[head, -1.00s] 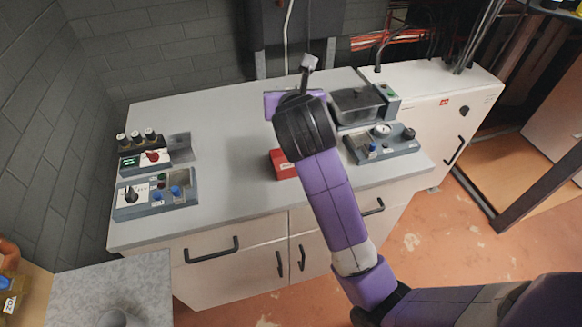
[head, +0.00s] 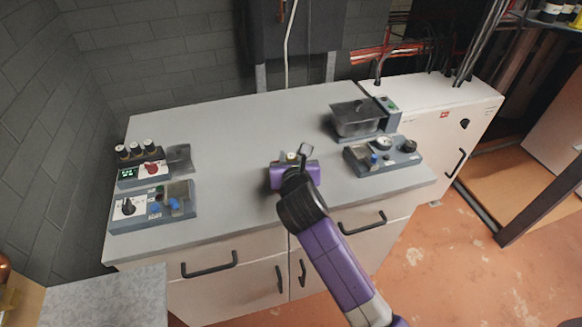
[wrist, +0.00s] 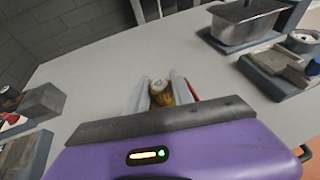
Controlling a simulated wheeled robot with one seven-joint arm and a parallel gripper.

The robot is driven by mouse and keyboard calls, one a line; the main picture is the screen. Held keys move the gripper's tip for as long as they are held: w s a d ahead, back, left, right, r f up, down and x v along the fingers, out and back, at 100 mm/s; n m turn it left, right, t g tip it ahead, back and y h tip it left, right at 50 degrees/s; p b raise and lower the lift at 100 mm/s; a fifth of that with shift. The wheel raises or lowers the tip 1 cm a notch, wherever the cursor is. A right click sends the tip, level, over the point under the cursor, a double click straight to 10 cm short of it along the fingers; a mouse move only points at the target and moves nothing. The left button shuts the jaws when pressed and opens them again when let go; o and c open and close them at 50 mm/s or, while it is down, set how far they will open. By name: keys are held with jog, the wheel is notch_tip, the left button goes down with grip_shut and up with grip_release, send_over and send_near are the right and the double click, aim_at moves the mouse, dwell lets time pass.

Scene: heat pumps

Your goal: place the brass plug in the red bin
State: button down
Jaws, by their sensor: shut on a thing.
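The brass plug (wrist: 161,97) is between the two pale fingers of my gripper (wrist: 158,84) in the wrist view, its light top showing between them. My gripper is shut on it. In the head view my gripper (head: 290,158) is over the front middle of the grey counter, with its purple body hiding much of what lies around it. Only a thin red strip of the red bin (wrist: 193,86) shows, just beside the right finger in the wrist view. The rest of the bin is hidden, so I cannot tell whether the plug is inside or above it.
The counter (head: 235,130) is clear behind and left of my gripper. Control boxes (head: 150,205) with knobs stand at its left end. A gauge box (head: 383,157) and a lidded grey container (head: 357,120) stand to the right. A wall is behind.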

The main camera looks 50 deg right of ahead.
jog(key=shift+f, duration=1.85)
jog(key=c, duration=1.1)
grip_release()
jog(key=shift+f, duration=0.15)
jog(key=shift+s+a+r, duration=0.1)
jog(key=shift+r, duration=0.1)
jog(key=v, duration=1.1)
jog(key=shift+s+a+r, duration=0.2)
jog(key=shift+s+a, duration=0.05)
